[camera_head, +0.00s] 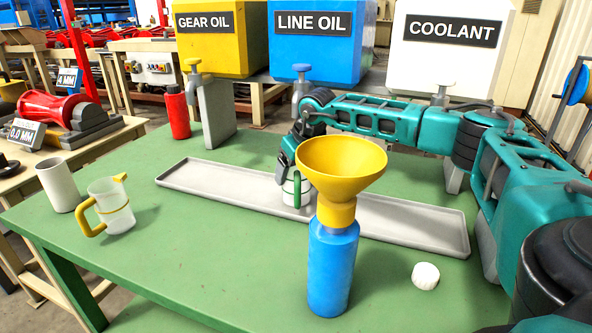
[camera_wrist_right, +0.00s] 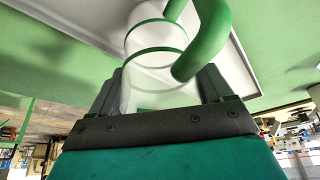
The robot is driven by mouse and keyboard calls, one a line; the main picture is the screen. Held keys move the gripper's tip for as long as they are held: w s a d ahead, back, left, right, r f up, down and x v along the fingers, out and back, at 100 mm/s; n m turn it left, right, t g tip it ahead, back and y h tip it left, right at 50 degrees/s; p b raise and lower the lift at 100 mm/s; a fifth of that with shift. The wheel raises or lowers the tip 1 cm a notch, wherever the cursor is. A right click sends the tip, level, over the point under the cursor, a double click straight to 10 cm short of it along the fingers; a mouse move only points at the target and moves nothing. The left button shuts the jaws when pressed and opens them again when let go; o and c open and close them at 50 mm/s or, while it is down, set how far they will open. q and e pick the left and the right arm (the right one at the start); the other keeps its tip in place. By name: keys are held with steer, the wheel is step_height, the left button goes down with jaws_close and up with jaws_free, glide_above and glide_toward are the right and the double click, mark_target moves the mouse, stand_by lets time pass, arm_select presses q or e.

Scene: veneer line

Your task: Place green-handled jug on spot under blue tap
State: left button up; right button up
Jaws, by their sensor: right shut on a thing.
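The green-handled jug (camera_head: 291,190) is upright at the middle of the long grey drip tray (camera_head: 220,184), partly hidden behind the yellow funnel. My right gripper (camera_head: 285,172) is shut on the jug; the right wrist view shows the jug (camera_wrist_right: 150,45) with its green handle (camera_wrist_right: 208,40) between the fingers. The blue tap (camera_head: 301,72) is on the blue LINE OIL tank (camera_head: 315,48), above and behind the jug. The spot under the tap is hidden, and I cannot tell whether the jug touches the tray. My left gripper is out of view.
A blue bottle (camera_head: 332,270) with the yellow funnel (camera_head: 341,165) stands in front of the jug. A white cap (camera_head: 425,276) lies at right. A yellow-handled jug (camera_head: 112,207) and a pale cup (camera_head: 61,186) stand at left. A red bottle (camera_head: 177,112) stands behind the tray.

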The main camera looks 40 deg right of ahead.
steer(key=shift+f, duration=0.15)
steer(key=o, duration=1)
steer(key=shift+s+r, duration=0.1)
steer(key=shift+r, duration=0.4)
steer(key=shift+s+r, duration=0.25)
steer(key=shift+s, duration=0.1)
steer(key=s, duration=0.3)
steer(key=s+a, duration=0.1)
steer(key=s, duration=0.7)
steer(key=shift+s+a+b, duration=0.15)
steer(key=shift+s+b, duration=0.1)
steer(key=shift+b, duration=0.05)
